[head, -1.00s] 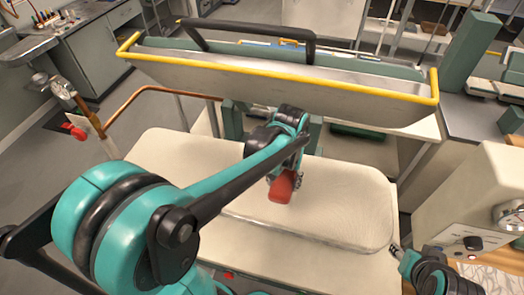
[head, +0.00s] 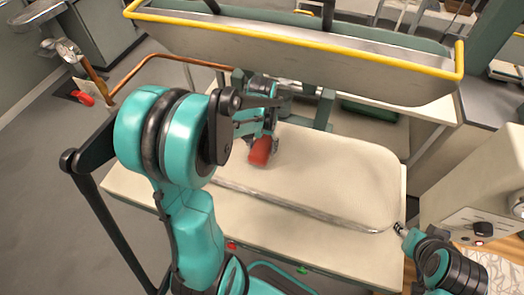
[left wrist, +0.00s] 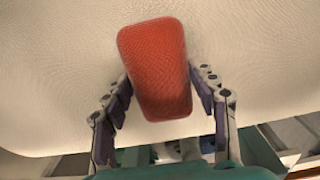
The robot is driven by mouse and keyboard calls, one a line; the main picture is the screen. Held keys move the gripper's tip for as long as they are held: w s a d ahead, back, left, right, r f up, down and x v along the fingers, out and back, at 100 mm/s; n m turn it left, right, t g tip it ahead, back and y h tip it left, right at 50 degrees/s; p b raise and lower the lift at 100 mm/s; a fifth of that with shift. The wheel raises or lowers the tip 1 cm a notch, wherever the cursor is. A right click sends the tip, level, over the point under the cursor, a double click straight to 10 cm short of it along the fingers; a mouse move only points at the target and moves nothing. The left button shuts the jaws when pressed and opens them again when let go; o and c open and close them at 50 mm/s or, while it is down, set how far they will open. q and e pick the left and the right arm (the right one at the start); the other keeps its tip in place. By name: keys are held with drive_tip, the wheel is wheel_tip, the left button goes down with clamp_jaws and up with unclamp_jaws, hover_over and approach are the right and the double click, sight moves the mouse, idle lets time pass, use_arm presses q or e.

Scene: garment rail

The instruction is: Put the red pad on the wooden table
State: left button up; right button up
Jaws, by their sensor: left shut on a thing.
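The red pad (head: 261,150) is a small rounded block over the cream padded board in the middle of the head view. My left gripper (left wrist: 163,95) is shut on it, one finger on each side, as the left wrist view shows. I cannot tell whether the pad touches the cream surface. My right gripper (head: 400,229) is at the front right corner of the board, away from the pad; its jaws are too small to read. A brown wooden surface (head: 466,251), perhaps the wooden table, shows partly at the lower right, beyond my right arm.
The cream board (head: 340,170) fills the middle. A long trough with a yellow rail (head: 300,38) stands behind it. A cream machine with knobs (head: 475,185) stands at the right, and a copper pipe (head: 150,62) runs at the left. Grey floor lies open at the left.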

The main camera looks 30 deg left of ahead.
use_arm(q)
wheel_tip(320, 180, down, 3)
drive_tip(key=shift+w+r+b, duration=0.1)
drive_tip(key=shift+r+b, duration=0.05)
drive_tip(key=shift+b, duration=0.15)
drive_tip(key=o, duration=1.3)
